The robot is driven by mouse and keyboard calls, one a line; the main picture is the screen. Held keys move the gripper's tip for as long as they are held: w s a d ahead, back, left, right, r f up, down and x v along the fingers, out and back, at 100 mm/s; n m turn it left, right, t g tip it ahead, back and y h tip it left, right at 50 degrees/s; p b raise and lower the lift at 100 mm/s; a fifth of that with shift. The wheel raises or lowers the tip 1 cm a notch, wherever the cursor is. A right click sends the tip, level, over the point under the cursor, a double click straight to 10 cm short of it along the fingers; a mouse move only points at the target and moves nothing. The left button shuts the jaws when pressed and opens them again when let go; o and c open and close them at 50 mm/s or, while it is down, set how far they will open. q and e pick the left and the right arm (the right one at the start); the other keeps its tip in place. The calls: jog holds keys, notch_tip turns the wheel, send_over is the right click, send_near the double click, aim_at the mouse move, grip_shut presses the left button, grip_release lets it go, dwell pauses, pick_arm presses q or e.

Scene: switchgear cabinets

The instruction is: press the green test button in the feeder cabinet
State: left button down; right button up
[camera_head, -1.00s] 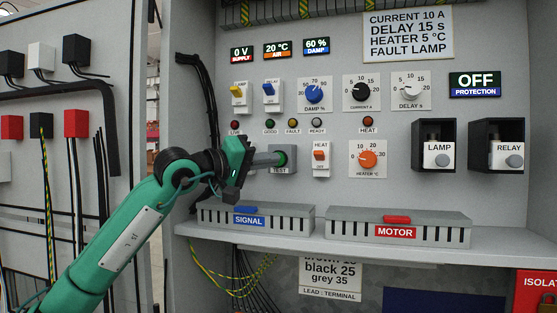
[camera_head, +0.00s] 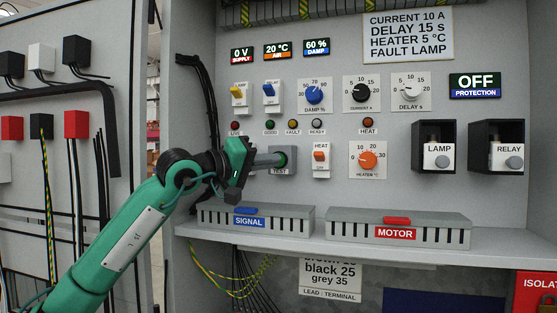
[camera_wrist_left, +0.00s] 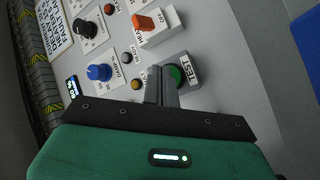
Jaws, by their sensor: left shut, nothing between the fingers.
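The green test button (camera_head: 283,157) sits in a grey housing marked TEST, in the lower left of the feeder cabinet's panel. It also shows in the wrist view (camera_wrist_left: 177,74), just beside the fingertips. My left gripper (camera_head: 276,162) is shut and empty, its fingers pointing right at the button. In the head view the fingertips overlap the button's lower left part and cover some of it. In the wrist view the shut fingers (camera_wrist_left: 162,88) lie at the button's left edge. Whether they touch it I cannot tell. My right gripper is out of view.
The orange HEAT switch (camera_head: 320,157) is right of the button, and the indicator lamps (camera_head: 269,125) are above. The SIGNAL duct (camera_head: 290,223) and shelf (camera_head: 300,236) lie below. Black cables (camera_head: 207,100) run down the cabinet's left side.

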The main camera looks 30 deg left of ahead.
pick_arm(q)
jog(key=shift+w+a, duration=0.15)
jog(key=shift+w, duration=0.5)
dwell(0.7)
jog(key=shift+s, duration=0.15)
jog(key=shift+s+d, duration=0.2)
jog(key=shift+s, duration=0.65)
jog(key=shift+b, duration=0.3)
jog(key=shift+s+d, duration=0.1)
jog(key=shift+s, duration=0.2)
jog(key=shift+s+d+b, duration=0.2)
jog(key=shift+s+b, duration=0.1)
jog(key=shift+s, duration=0.55)
jog(key=shift+s+d+b, duration=0.2)
jog(key=shift+s+b, duration=0.15)
jog(key=shift+s, duration=0.55)
jog(key=shift+s+d+b, duration=0.2)
jog(key=shift+s+b, duration=0.1)
jog(key=shift+s, duration=0.55)
